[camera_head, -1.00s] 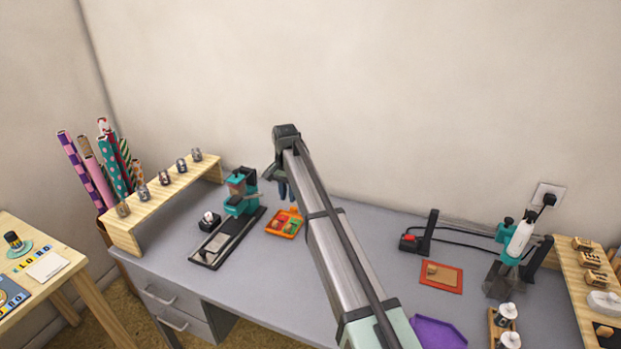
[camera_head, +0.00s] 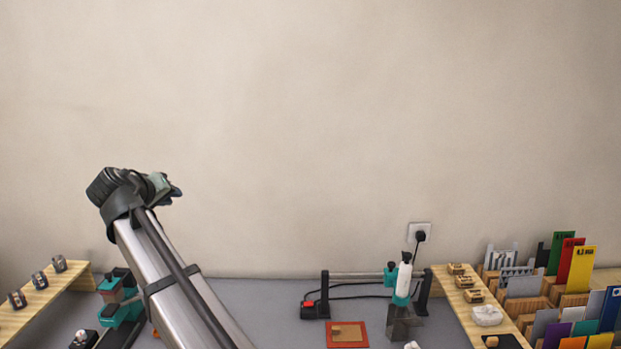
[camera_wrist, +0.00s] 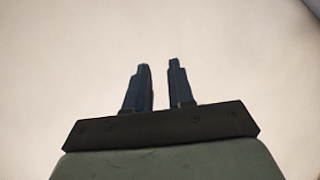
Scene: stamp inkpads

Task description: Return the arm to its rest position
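My gripper (camera_head: 172,190) is at the end of my raised arm, left of the middle in the head view, in front of the bare wall and above the grey desk (camera_head: 270,298). In the wrist view my gripper (camera_wrist: 158,72) shows two dark fingers standing apart with a gap between them. Nothing is between the fingers, and only plain pale wall lies beyond them.
A teal stamp press (camera_head: 117,300) stands at the left beside a wooden shelf (camera_head: 35,303). A red-bordered mat (camera_head: 347,336), a teal-and-white tool (camera_head: 402,285) and a wooden shelf (camera_head: 480,315) are at the right. Air around my gripper is free.

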